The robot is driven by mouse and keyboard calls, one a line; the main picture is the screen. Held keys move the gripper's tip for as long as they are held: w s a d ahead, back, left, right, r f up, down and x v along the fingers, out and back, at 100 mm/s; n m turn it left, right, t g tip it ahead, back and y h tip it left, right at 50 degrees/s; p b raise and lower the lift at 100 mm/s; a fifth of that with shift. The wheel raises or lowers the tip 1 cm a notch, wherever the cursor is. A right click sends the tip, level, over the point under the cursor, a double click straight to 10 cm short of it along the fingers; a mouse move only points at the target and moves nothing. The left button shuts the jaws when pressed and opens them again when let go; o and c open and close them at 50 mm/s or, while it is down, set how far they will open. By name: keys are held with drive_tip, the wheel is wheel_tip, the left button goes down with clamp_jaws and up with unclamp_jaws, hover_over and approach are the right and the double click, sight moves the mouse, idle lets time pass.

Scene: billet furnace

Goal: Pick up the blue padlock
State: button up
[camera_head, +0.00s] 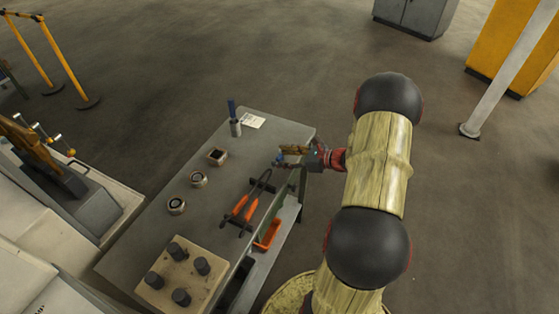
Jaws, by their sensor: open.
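My gripper (286,159) is at the right edge of the grey workbench (170,200), reaching in from the right, low over the top. It is open. A small blue thing (280,156), probably the blue padlock, shows right at the fingertips. It is tiny and partly hidden by the fingers. I cannot tell whether the fingers touch it or stand around it.
Orange-handled tongs (243,209) lie just below my gripper. Several small round and square pieces stand left of them, with a blue-topped holder (235,122) and white paper (251,121) at the back. A block with dark pegs (181,277) stands in front. An orange bin (268,234) sits below.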

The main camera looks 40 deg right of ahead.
sight(280, 151)
drive_tip(key=c, duration=1.1)
clamp_jaws()
drive_tip(key=shift+r, duration=0.1)
drive_tip(key=shift+r+p, duration=0.35)
drive_tip(key=shift+r, duration=0.1)
wheel_tip(280, 151, up, 2)
drive_tip(key=shift+r+p, duration=0.2)
drive_tip(key=shift+p, duration=0.5)
drive_tip(key=s+a+r+p, duration=0.5)
drive_tip(key=s+a+r, duration=0.3)
drive_tip(key=a, duration=0.3)
drive_tip(key=shift+s+r, duration=0.3)
drive_tip(key=shift+r, duration=0.5)
